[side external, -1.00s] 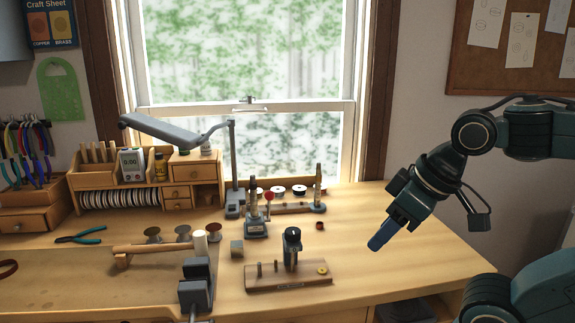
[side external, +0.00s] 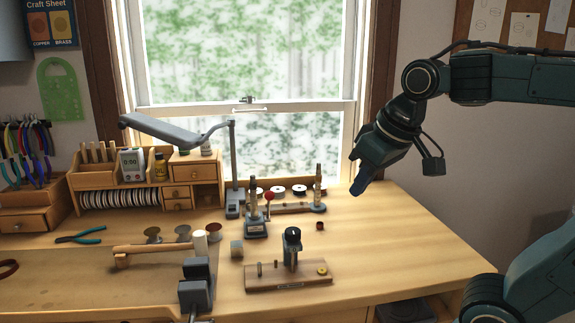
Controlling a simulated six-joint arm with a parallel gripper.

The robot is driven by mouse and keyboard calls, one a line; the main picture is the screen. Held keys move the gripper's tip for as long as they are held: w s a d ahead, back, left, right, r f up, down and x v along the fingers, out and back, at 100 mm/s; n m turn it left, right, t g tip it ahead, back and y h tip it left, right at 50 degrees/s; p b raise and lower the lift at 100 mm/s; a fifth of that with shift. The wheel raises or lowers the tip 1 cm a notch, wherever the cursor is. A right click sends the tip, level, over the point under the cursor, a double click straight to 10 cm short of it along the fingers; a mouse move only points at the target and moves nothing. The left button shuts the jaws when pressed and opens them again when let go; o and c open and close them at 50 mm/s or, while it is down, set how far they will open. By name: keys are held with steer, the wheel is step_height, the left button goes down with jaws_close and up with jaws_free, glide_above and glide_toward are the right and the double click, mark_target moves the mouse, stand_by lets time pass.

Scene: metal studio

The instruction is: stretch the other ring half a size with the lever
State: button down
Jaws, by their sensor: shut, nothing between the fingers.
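My gripper (side external: 357,190) is in the air over the right part of the bench, fingers pointing down and left. It is shut and empty. A grey-based tool with a tapered upright post (side external: 255,222) stands left of it near the middle of the bench. A lever with a red ball knob (side external: 269,197) rises beside that post. A small gold ring-like piece (side external: 322,270) lies at the right end of a wooden board (side external: 290,284) in front. A small dark red ring-like piece (side external: 320,226) sits on the bench right of the tool. I cannot tell whether a ring is on the post.
A dark upright block (side external: 292,245) and short pegs stand on the board. Another tapered post (side external: 318,188) stands on a rack behind. A lamp (side external: 231,165) stands behind the tool. A hammer (side external: 160,246) and a grey vise (side external: 197,283) are left. The right bench is clear.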

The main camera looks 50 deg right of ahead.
steer(key=w+d+r+m+g, duration=0.1)
steer(key=w+d+m, duration=0.1)
steer(key=w, duration=0.6)
steer(key=w+d+r+m, duration=0.1)
steer(key=w+d+m, duration=0.1)
steer(key=w, duration=0.7)
steer(key=w+d+r+m+g+h, duration=0.1)
steer(key=w+m, duration=0.3)
steer(key=w, duration=0.5)
steer(key=shift+d+r+g, duration=0.3)
steer(key=shift+d+r, duration=0.15)
steer(key=shift+d, duration=0.25)
steer(key=shift+d+f, duration=0.1)
steer(key=shift+f, duration=0.15)
steer(key=shift+s+a+f, duration=0.1)
steer(key=shift+a+f, duration=0.05)
steer(key=shift+f, duration=1.7)
steer(key=shift+a+f, duration=0.2)
steer(key=shift+f, duration=1.65)
steer(key=shift+s+a+f, duration=0.1)
steer(key=shift+a+f, duration=0.05)
steer(key=shift+f, duration=1.7)
steer(key=shift+a, duration=0.15)
